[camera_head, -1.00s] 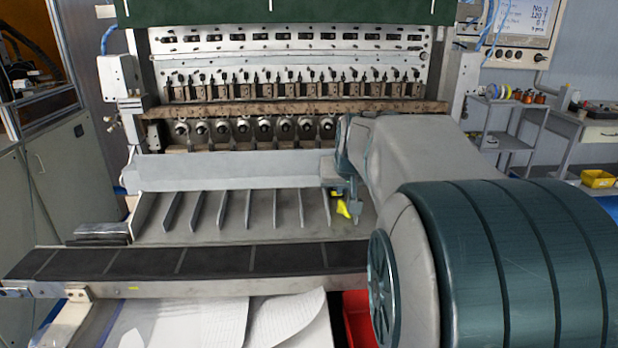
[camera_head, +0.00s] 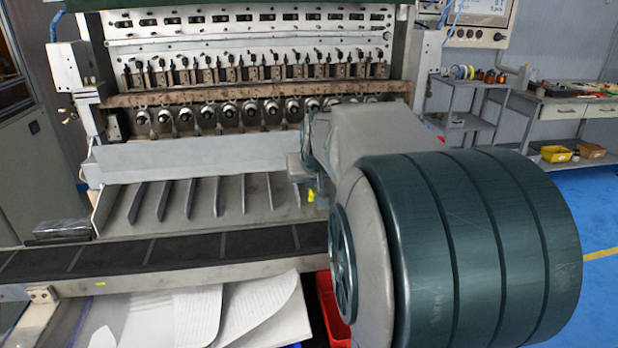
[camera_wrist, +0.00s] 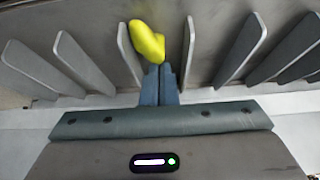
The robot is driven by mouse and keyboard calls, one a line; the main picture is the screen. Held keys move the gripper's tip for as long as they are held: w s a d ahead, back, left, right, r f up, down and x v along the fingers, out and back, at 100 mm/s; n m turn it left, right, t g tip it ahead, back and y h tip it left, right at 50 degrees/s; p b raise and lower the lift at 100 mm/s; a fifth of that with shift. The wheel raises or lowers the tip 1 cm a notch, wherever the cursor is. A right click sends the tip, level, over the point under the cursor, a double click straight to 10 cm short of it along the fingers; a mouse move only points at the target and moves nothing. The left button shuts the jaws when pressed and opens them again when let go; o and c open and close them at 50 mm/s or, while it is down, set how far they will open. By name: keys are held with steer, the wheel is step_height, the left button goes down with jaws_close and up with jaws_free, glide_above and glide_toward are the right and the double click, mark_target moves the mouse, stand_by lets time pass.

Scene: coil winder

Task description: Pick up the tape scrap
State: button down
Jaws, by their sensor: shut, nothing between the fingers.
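The tape scrap (camera_wrist: 146,40) is a crumpled bright yellow piece. In the wrist view it shows at the top centre, between two upright grey divider plates, right at the ends of my fingers. My gripper (camera_wrist: 160,70) is shut, its two blue-grey fingers side by side with nothing between them. The fingertips meet the scrap's lower edge in the picture; whether they touch it I cannot tell. In the head view the scrap (camera_head: 311,195) is a small yellow spot near the right end of the divider row, and my arm hides most of the gripper.
Thin upright divider plates (camera_head: 189,198) stand in a row on the machine's sloping tray, close on both sides of my fingers. A pale beam (camera_head: 190,155) runs behind them. A dark-topped rail (camera_head: 180,248) runs in front, with papers (camera_head: 215,315) and a red bin (camera_head: 327,300) below.

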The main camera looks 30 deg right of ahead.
steer(key=shift+s+a, duration=0.15)
steer(key=shift+s, duration=0.4)
steer(key=shift+s+a, duration=0.15)
steer(key=shift+s, duration=0.4)
